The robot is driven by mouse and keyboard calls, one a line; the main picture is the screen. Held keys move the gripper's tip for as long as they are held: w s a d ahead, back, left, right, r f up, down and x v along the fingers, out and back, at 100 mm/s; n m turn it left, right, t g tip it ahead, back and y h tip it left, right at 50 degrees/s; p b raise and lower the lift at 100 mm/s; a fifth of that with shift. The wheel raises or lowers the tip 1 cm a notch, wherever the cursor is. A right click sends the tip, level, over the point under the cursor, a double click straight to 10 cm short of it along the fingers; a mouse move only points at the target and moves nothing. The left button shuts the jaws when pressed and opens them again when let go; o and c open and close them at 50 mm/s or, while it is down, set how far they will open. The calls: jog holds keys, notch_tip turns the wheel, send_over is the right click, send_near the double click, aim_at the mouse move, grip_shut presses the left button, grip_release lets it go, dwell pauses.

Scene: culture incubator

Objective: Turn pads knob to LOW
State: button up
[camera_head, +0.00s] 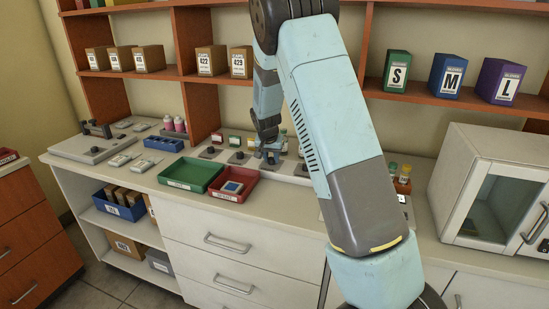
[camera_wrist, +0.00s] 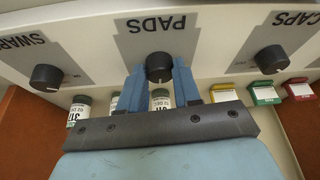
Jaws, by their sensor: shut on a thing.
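The pads knob (camera_wrist: 159,66) is a round black knob on a grey plate marked PADS, upside down in the wrist view. My gripper (camera_wrist: 160,75) has one blue finger on each side of the knob and is shut on it. In the head view my gripper (camera_head: 271,152) reaches down to the back of the counter, and I cannot make out the pads knob there. I cannot read a LOW mark or the knob's exact setting.
A swabs knob (camera_wrist: 46,77) and a caps knob (camera_wrist: 270,59) flank the pads knob. Labelled vials (camera_wrist: 78,110) and yellow, green and red boxes (camera_wrist: 264,92) stand close by. Green (camera_head: 191,173) and red (camera_head: 234,183) trays sit in front on the counter.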

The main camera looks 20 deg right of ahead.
jog(key=shift+w, duration=0.1)
jog(key=o, duration=1)
jog(key=shift+o, duration=0.2)
jog(key=shift+r, duration=0.1)
jog(key=v, duration=1.3)
jog(key=shift+r, duration=0.25)
